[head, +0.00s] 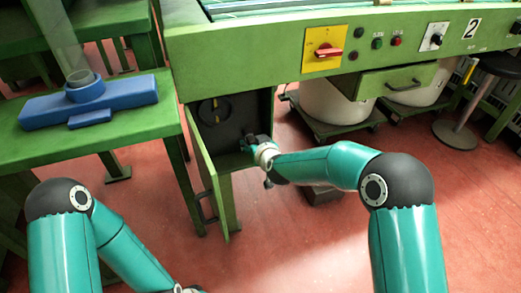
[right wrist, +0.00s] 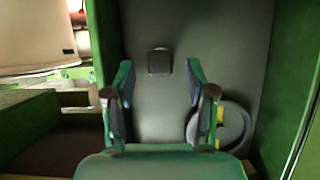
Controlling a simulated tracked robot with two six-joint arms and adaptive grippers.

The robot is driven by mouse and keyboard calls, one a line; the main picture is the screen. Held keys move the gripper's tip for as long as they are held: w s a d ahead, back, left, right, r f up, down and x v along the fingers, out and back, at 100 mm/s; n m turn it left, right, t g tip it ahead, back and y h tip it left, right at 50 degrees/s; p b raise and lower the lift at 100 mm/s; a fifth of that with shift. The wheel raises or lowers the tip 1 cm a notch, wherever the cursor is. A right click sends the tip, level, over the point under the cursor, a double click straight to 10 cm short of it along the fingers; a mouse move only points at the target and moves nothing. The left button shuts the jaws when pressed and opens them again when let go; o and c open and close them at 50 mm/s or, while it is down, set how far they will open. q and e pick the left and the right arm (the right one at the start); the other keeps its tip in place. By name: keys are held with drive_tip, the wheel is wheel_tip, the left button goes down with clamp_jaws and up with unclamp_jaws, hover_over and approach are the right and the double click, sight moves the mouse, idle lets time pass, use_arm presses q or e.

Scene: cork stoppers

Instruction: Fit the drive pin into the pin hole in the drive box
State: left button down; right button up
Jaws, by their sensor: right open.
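The drive box (head: 232,185) is a green cabinet under the machine, with its door (head: 203,170) swung open. A dark round disc with a yellow part (head: 214,110) is on its dark back wall; it also shows at lower right in the right wrist view (right wrist: 235,125). A small dark square fitting (right wrist: 159,61) is on the grey back wall, ahead of my right fingers; I cannot tell whether it holds the pin hole. My right gripper (head: 247,145) is at the box opening. Its fingers (right wrist: 160,80) are apart with nothing between them. I cannot make out the drive pin.
A green table (head: 90,145) on the left bears a blue holder (head: 90,101) with a clear tube. The machine's front panel has a red switch (head: 328,53) on a yellow plate. Whitish drums (head: 335,102) and a stool (head: 460,105) stand at right. Red floor is clear in front.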

drive_tip(key=v, duration=1)
drive_tip(key=shift+s, duration=0.2)
